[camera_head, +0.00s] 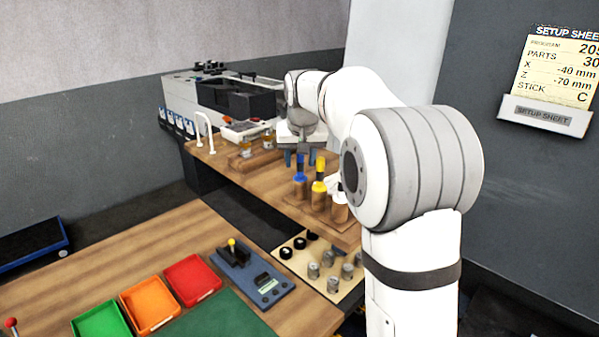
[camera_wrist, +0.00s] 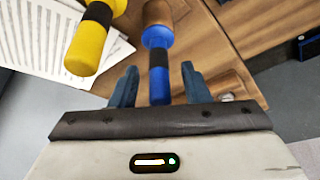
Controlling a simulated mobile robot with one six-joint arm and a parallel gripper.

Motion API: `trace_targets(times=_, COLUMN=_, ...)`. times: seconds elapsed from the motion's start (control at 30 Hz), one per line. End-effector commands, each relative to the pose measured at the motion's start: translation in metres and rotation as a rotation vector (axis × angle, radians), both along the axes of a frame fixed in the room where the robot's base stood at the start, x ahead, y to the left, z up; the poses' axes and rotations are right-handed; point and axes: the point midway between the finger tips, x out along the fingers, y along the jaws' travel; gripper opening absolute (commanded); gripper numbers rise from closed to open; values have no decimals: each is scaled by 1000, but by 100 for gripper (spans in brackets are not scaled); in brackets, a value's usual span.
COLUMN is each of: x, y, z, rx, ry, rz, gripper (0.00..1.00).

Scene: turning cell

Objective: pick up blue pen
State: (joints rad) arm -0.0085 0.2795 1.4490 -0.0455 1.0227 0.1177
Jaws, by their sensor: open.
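The blue pen (camera_wrist: 158,62) has a thick blue body with a black band and stands in a wooden holder. In the head view the blue pen (camera_head: 299,183) is the leftmost of three, beside a yellow pen (camera_head: 319,190) and a white one (camera_head: 340,200). My gripper (camera_wrist: 158,86) is open, its two blue fingers on either side of the blue pen in the wrist view.
The yellow pen (camera_wrist: 89,45) is close to my left finger in the wrist view. Printed sheets (camera_wrist: 40,40) lie beyond it. A panel with several knobs (camera_head: 318,262) is in front of the pens. Red (camera_head: 192,278), orange (camera_head: 150,303) and green trays (camera_head: 100,320) sit on the near bench.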

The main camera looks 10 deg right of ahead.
Motion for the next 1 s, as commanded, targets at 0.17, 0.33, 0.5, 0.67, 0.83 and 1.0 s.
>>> trace_targets(times=0.17, x=0, y=0, z=0, rx=0, ry=0, rz=0, gripper=30)
trace_targets(times=0.33, x=0, y=1, z=0, rx=0, ry=0, rz=1, gripper=16)
trace_targets(times=0.5, x=0, y=1, z=0, rx=0, ry=0, rz=1, gripper=2)
trace_targets(times=0.67, x=0, y=1, z=1, rx=0, ry=0, rz=1, gripper=0)
trace_targets(times=0.83, x=0, y=1, z=1, rx=0, ry=-1, rz=1, gripper=0)
trace_targets(times=1.0, x=0, y=1, z=9, rx=0, ry=-2, rz=2, gripper=0)
